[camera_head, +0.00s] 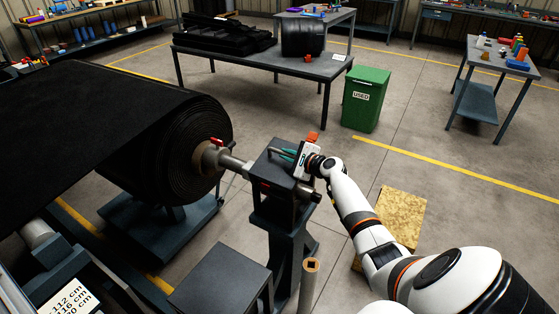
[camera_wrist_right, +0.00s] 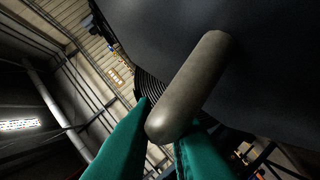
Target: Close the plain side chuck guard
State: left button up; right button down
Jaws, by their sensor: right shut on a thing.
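The plain side chuck guard (camera_head: 268,164) is a dark box-like cover on top of the pedestal at the end of the roll's shaft. My right gripper (camera_head: 285,154) reaches it from the right, with its teal fingers along the cover's top. In the right wrist view, a rounded grey handle (camera_wrist_right: 192,82) sticks out from a smooth dark panel (camera_wrist_right: 265,65). My right fingers (camera_wrist_right: 165,118) are shut on this handle, one on each side. How far the guard is swung is hard to tell. My left gripper is not in view.
A big black belt roll (camera_head: 195,140) sits left of the pedestal (camera_head: 283,235), on a steel shaft (camera_head: 232,163). A green bin (camera_head: 366,100) and a table (camera_head: 265,63) are behind.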

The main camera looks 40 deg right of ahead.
jog(key=shift+w+d+f+m+g+y+b, duration=0.25)
jog(key=shift+d+f+m, duration=0.25)
jog(key=shift+d, duration=0.25)
jog(key=shift+w+d+f+m+g+y+b, duration=0.15)
jog(key=shift+w+d+f+m+y+b, duration=0.2)
jog(key=shift+d+m, duration=0.35)
jog(key=c, duration=1.5)
grip_release()
jog(key=shift+s, duration=0.1)
jog(key=shift+o, duration=0.2)
jog(key=shift+f, duration=0.1)
jog(key=shift+s, duration=0.1)
jog(key=shift+s, duration=0.25)
jog(key=v, duration=1.1)
jog(key=shift+s, duration=0.2)
jog(key=shift+a, duration=0.15)
